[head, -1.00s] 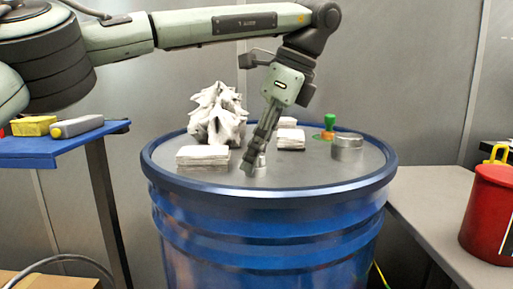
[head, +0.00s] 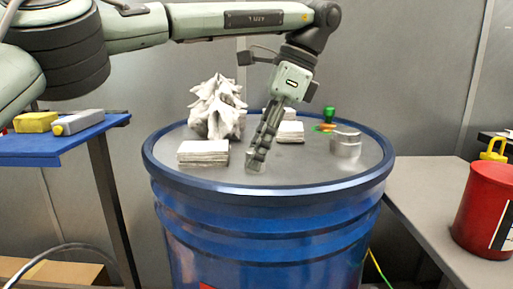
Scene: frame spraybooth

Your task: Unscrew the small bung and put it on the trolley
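The blue drum (head: 270,215) stands in the middle with its grey lid facing up. My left gripper (head: 257,160) points down at the front of the lid, its fingertips at lid height. A small light metal piece, likely the small bung (head: 255,168), shows at the fingertips and is partly hidden by them. Whether the fingers are closed on it cannot be told. A blue-topped trolley (head: 30,160) stands at the left. My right gripper is not in view.
On the lid are crumpled white cloth (head: 217,108), folded cloth stacks (head: 203,152), a green-handled item (head: 329,115) and a metal cylinder (head: 346,145). The trolley top holds a yellow block (head: 36,122) and a grey tool (head: 78,122). A red can (head: 483,210) stands on the right bench.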

